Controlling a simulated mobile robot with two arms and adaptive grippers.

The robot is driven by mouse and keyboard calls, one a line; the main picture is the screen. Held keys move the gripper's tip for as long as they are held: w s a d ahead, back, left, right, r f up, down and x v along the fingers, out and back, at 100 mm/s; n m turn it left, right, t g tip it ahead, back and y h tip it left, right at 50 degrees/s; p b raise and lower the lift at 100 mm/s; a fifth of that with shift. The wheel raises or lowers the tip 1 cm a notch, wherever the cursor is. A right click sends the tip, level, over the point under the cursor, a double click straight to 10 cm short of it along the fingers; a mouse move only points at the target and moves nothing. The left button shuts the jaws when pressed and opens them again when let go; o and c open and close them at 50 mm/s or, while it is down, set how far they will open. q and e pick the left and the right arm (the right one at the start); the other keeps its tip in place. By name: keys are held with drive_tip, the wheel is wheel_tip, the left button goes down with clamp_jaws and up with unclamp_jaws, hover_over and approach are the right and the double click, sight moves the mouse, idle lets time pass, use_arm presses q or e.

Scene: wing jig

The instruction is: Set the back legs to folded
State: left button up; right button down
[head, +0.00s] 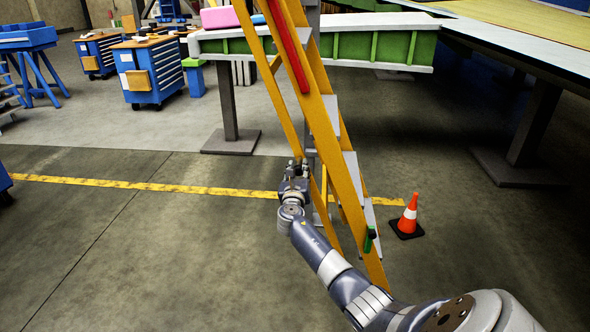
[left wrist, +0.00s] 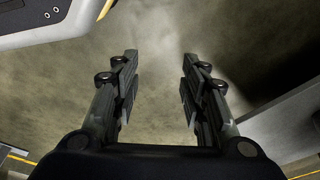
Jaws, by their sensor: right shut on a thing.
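A yellow stepladder (head: 345,185) with grey steps stands in the middle of the head view, its top cut off by the frame. Its thinner back legs (head: 268,85) run down on the left and behind the stepped side. They look spread apart from it, though overlap makes the gap hard to judge. My right gripper (head: 298,166) is shut on a back leg, low on the ladder; its fingers partly hide the contact. My left gripper (left wrist: 160,95) shows only in the left wrist view, open and empty above bare floor.
An orange cone (head: 408,217) stands right of the ladder's foot. Behind are a green-and-white wing jig beam (head: 375,45) on a dark post and a large platform (head: 480,40) at right. Blue tool carts (head: 150,72) stand at back left. The floor at left is clear.

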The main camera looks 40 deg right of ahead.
use_arm(q)
drive_tip(key=s+f, duration=0.2)
drive_tip(key=s+f+p, duration=0.1)
drive_tip(key=f, duration=0.1)
drive_tip(key=shift+s+d+f, duration=0.1)
drive_tip(key=shift+s+f, duration=0.05)
drive_tip(key=shift+s, duration=0.2)
use_arm(e)
drive_tip(key=shift+s+d+r+n, duration=0.15)
drive_tip(key=shift+s+d+r, duration=0.1)
drive_tip(key=shift+s+d, duration=0.2)
drive_tip(key=shift+s+d+r+n, duration=0.2)
drive_tip(key=shift+s+d, duration=0.1)
drive_tip(key=shift+d, duration=0.15)
drive_tip(key=c, duration=1.2)
unclamp_jaws()
drive_tip(key=shift+c, duration=0.2)
drive_tip(key=shift+s, duration=0.4)
drive_tip(key=v, duration=0.8)
drive_tip(key=w+a+v, duration=0.1)
drive_tip(key=v, duration=0.2)
drive_tip(key=shift+s+a+f, duration=0.15)
drive_tip(key=shift+a+f, duration=0.1)
drive_tip(key=shift+a, duration=0.1)
